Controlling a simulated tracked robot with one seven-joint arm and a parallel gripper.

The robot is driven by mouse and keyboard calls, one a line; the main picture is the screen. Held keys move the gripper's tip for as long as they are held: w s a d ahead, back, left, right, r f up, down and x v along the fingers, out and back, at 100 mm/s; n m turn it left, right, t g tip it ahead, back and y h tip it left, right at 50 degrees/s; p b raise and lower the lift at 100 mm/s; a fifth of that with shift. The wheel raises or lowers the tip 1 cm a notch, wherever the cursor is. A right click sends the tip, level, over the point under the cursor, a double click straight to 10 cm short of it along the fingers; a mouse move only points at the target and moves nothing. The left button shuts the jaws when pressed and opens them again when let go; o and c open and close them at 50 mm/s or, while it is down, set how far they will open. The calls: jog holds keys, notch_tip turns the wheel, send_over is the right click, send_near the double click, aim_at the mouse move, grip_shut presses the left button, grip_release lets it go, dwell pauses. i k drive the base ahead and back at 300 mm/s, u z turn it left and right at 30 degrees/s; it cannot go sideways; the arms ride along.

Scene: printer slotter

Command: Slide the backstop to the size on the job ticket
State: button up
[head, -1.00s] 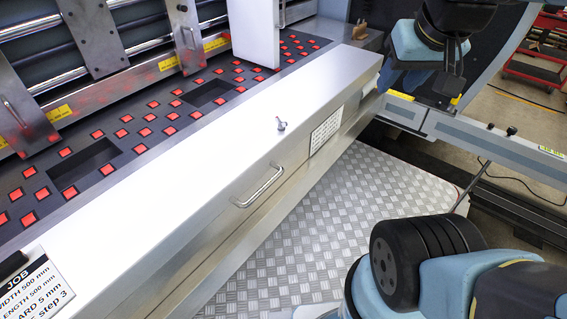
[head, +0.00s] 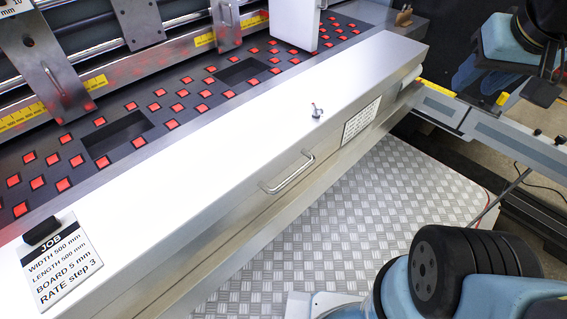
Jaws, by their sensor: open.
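The job ticket (head: 60,262) lies at the lower left on the white cover, under a black clip; it reads WIDTH 500 mm, LENGTH 500 mm, BOARD 5 mm, RATE step 3. A white upright panel (head: 293,25) stands on the feed bed at the top. Metal plates with slots, such as one at the left (head: 45,60) and one further right (head: 228,25), hang over the bed's far edge. I cannot tell which of these is the backstop. My gripper (head: 543,90) is at the upper right, dark, empty and open, well away from the bed; its fingertips are small and unclear.
The dark bed (head: 185,125) has red squares and recessed openings. The long white cover (head: 215,150) lies in front, with a handle (head: 287,174) and small knob (head: 317,110). A grey rail (head: 490,132) runs at right.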

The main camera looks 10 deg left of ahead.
aim_at(170, 229)
jog(key=u, duration=0.1)
jog(key=k, duration=1.3)
jog(key=u, duration=1.1)
jog(key=i, duration=0.5)
jog(key=z, duration=0.1)
